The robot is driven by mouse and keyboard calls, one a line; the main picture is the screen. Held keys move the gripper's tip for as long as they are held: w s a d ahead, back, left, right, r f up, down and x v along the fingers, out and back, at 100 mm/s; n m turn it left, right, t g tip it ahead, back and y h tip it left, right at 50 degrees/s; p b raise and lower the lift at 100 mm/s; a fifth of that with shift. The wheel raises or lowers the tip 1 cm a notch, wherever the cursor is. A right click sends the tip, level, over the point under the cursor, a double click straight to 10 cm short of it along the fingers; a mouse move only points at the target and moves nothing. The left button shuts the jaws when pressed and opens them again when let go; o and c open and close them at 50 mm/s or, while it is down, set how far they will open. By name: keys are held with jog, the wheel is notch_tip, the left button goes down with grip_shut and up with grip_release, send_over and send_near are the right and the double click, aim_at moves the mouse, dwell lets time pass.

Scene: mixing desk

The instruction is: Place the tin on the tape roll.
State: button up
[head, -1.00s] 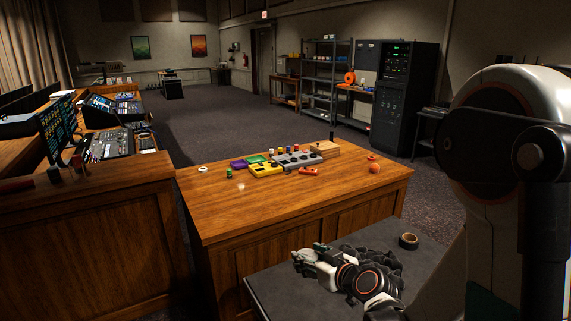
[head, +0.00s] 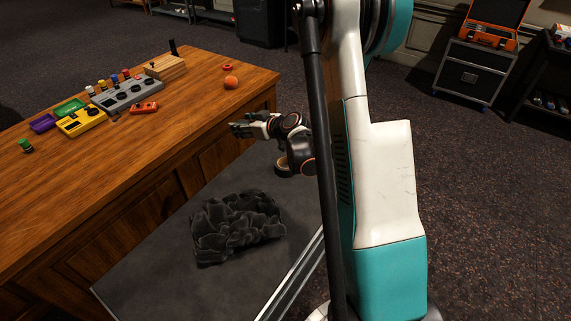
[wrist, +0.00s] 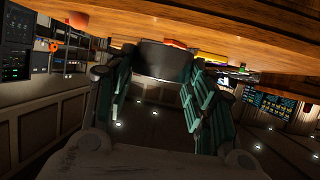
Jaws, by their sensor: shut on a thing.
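My gripper (head: 240,128) is raised over the grey cart top near the desk's edge, fingers pointing left in the head view. In the wrist view its green-and-black fingers (wrist: 160,85) are shut on a dark grey, short round thing, the tin (wrist: 165,60). I cannot make out the tin clearly in the head view. The tin is apart from the tape roll.
A crumpled dark cloth (head: 236,228) lies on the grey cart top (head: 180,280), left of the tape roll. The wooden desk (head: 130,165) beside it holds an orange ball (head: 231,82), a red piece (head: 144,107), a yellow box (head: 80,121) and a grey box (head: 128,95).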

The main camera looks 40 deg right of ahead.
jog(key=h+b, duration=0.1)
jog(key=b, duration=0.1)
send_over(286, 166)
jog(key=d, duration=0.1)
notch_tip(286, 166, down, 9)
jog(key=shift+m, duration=0.4)
jog(key=f+b, duration=0.2)
jog(key=f, duration=0.5)
jog(key=f+b, duration=0.3)
jog(key=f, duration=0.4)
jog(key=shift+w+d, duration=0.15)
jog(key=shift+d, duration=0.05)
jog(key=shift+f+b, duration=0.9)
jog(key=shift+f, duration=1.85)
jog(key=shift+r, duration=0.1)
jog(key=o, duration=1.1)
jog(key=shift+c, duration=0.2)
